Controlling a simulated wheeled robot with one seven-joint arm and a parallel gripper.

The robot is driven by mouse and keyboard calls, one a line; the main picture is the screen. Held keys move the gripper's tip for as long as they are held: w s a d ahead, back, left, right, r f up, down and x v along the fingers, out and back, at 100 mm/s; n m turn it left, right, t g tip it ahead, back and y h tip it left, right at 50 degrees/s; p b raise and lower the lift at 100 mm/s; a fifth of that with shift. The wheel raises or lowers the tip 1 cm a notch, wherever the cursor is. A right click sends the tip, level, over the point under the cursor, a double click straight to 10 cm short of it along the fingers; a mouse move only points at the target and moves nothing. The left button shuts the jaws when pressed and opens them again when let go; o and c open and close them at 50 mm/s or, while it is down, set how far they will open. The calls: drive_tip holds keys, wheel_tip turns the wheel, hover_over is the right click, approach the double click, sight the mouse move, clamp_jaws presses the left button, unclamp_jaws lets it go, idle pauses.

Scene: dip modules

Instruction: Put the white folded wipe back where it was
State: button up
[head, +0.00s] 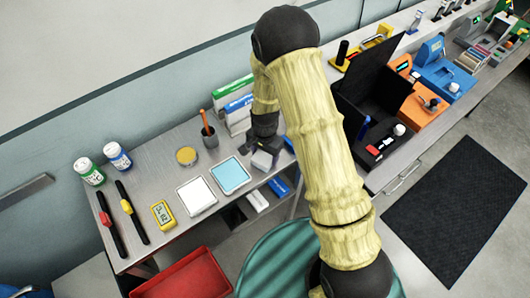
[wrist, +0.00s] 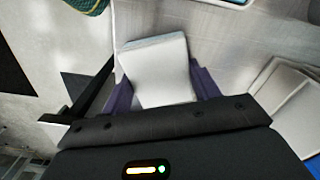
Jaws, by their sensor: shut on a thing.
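My gripper (head: 270,150) is shut on the white folded wipe, a small pale block that shows grey-white in the head view (head: 262,160). In the wrist view the wipe (wrist: 158,75) sits between the two purple fingers of my gripper (wrist: 163,90), with a bluish-white far edge. My gripper holds it over the front right part of the metal bench, right of a light blue tray (head: 231,175). I cannot tell whether the wipe touches the bench.
A white tray (head: 196,195) lies left of the blue one. A round tan-lidded tin (head: 186,156), a dark cup (head: 209,138) with an orange-handled tool and upright boxes (head: 238,111) stand behind. White pads (wrist: 290,100) show at the wrist view's right. A red bin (head: 185,278) is below.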

sight(265, 155)
drive_tip(key=shift+f, duration=0.1)
drive_tip(key=o, duration=1)
wheel_tip(265, 155, up, 12)
drive_tip(key=b, duration=0.3)
idle(0.5)
drive_tip(key=s+d+r+n+t, duration=0.1)
drive_tip(key=s+d+r+n, duration=0.1)
drive_tip(key=s+d, duration=0.2)
drive_tip(key=s+d+r+n, duration=0.2)
drive_tip(key=s+d, duration=0.2)
drive_tip(key=d, duration=0.1)
drive_tip(key=s+d+r+n+t, duration=0.1)
drive_tip(key=s+d+r+n, duration=0.1)
drive_tip(key=s+d+r, duration=0.1)
drive_tip(key=shift+s+d+r+n+t, duration=0.1)
drive_tip(key=shift+s+d+n+t, duration=0.2)
drive_tip(key=shift+s+d, duration=0.45)
